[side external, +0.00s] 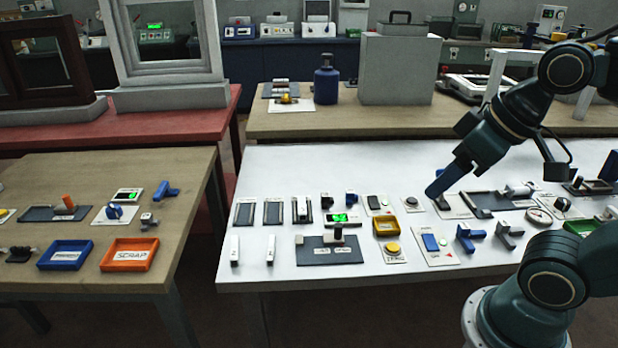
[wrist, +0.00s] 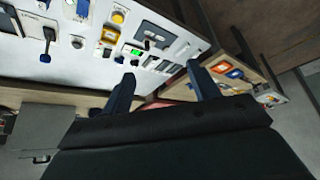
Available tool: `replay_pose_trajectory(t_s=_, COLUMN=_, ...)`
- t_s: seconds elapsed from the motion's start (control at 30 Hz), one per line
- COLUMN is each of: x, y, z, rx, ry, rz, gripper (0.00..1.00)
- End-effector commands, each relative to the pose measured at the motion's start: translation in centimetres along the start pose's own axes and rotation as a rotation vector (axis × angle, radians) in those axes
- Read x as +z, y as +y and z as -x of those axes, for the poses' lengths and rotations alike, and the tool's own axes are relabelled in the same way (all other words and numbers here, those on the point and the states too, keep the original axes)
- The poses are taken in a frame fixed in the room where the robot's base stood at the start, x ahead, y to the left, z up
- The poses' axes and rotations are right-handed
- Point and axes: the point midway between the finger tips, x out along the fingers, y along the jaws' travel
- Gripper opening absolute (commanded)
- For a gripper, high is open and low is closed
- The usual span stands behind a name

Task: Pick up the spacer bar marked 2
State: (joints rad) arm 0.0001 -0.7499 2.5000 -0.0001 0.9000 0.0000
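Two white upright spacer bars, a left one (side external: 235,250) and a right one (side external: 270,249), stand near the front left of the white table. A third pale bar (side external: 302,208) sits in a dark slotted holder behind them. I cannot read a number on any of these bars. My gripper (side external: 433,192) is at the middle right of the table, well to the right of the bars and above the surface. In the wrist view my gripper (wrist: 160,72) has its two blue fingers wide apart, with nothing held between them.
Dark empty holders (side external: 244,212) lie behind the bars. A dark plate with labels (side external: 328,254) lies right of them, then a yellow tray (side external: 386,225) and a blue-button panel (side external: 433,245). A wooden table (side external: 100,185) with orange and blue trays stands left across a gap.

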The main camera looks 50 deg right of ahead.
Motion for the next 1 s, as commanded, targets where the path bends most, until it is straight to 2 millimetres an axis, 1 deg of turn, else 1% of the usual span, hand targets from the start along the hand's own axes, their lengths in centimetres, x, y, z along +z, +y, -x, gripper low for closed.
replay_pose_trajectory(t_s=0.03, x=0.0, y=0.0, z=0.0, rx=0.0, ry=0.0, rz=0.0, gripper=0.71)
replay_pose_trajectory(t_s=0.13, x=0.0, y=0.0, z=0.0, rx=0.0, ry=0.0, rz=0.0, gripper=0.9)
replay_pose_trajectory(t_s=0.17, x=0.0, y=0.0, z=0.0, rx=0.0, ry=0.0, rz=0.0, gripper=0.96)
replay_pose_trajectory(t_s=0.2, x=0.0, y=0.0, z=0.0, rx=0.0, ry=0.0, rz=0.0, gripper=1.0)
replay_pose_trajectory(t_s=0.47, x=-0.1, y=0.0, z=0.0, rx=-0.001, ry=-0.001, rz=0.002, gripper=1.0)
replay_pose_trajectory(t_s=0.67, x=-1.3, y=-0.2, z=-0.2, rx=-0.007, ry=-0.009, rz=0.031, gripper=1.0)
replay_pose_trajectory(t_s=0.87, x=-4.3, y=-0.8, z=-1.1, rx=-0.027, ry=-0.026, rz=0.102, gripper=1.0)
replay_pose_trajectory(t_s=1.0, x=-7.0, y=-1.3, z=-2.2, rx=-0.048, ry=-0.04, rz=0.166, gripper=1.0)
